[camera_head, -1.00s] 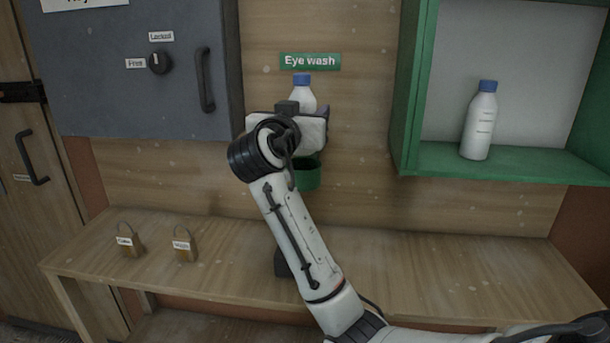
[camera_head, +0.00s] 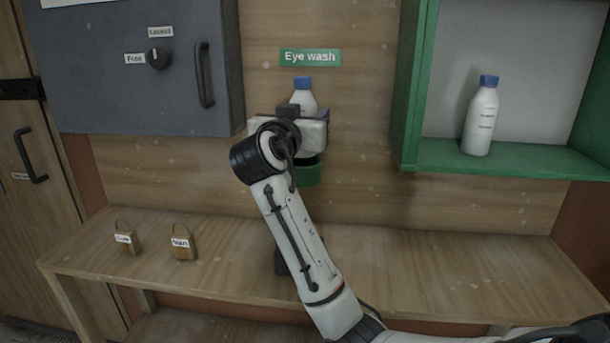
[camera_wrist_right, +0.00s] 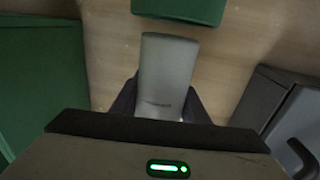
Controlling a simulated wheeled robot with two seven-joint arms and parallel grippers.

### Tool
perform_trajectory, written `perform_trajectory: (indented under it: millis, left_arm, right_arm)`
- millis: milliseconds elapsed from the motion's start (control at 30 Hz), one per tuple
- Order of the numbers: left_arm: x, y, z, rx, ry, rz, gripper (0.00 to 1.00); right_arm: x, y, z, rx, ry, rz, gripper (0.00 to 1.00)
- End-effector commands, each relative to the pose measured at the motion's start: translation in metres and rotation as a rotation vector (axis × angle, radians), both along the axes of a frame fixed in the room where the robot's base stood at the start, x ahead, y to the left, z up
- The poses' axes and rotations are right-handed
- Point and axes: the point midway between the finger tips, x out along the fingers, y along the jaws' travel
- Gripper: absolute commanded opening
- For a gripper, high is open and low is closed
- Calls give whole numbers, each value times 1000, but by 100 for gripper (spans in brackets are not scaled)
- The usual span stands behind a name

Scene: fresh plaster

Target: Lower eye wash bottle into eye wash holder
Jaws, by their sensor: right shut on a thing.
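A white eye wash bottle (camera_head: 304,98) with a blue cap stands upright in my right gripper (camera_head: 315,115), below the "Eye wash" sign (camera_head: 310,57). In the right wrist view, the gripper's dark fingers (camera_wrist_right: 160,102) are shut on either side of the bottle (camera_wrist_right: 166,75). The green eye wash holder (camera_head: 308,174) is on the wall below the hand, partly hidden by my arm. In the wrist view the holder (camera_wrist_right: 180,8) shows just beyond the bottle's base, with a narrow strip of wall between them. My left gripper is not in view.
A second white bottle (camera_head: 481,118) stands in an open green cabinet (camera_head: 490,164) at the right. A grey cabinet (camera_head: 110,85) hangs at the left. Two padlocks (camera_head: 127,241) (camera_head: 183,243) sit on the wooden bench (camera_head: 420,265), whose right part is clear.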

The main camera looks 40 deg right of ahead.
Motion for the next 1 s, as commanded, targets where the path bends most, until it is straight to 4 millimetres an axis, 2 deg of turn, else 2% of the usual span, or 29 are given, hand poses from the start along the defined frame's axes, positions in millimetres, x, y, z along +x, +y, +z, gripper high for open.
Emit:
perform_trajectory:
  millis: [1000]
  left_arm:
    - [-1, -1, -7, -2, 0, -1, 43]
  right_arm:
    - [0, 0, -8, -1, -3, -1, 11]
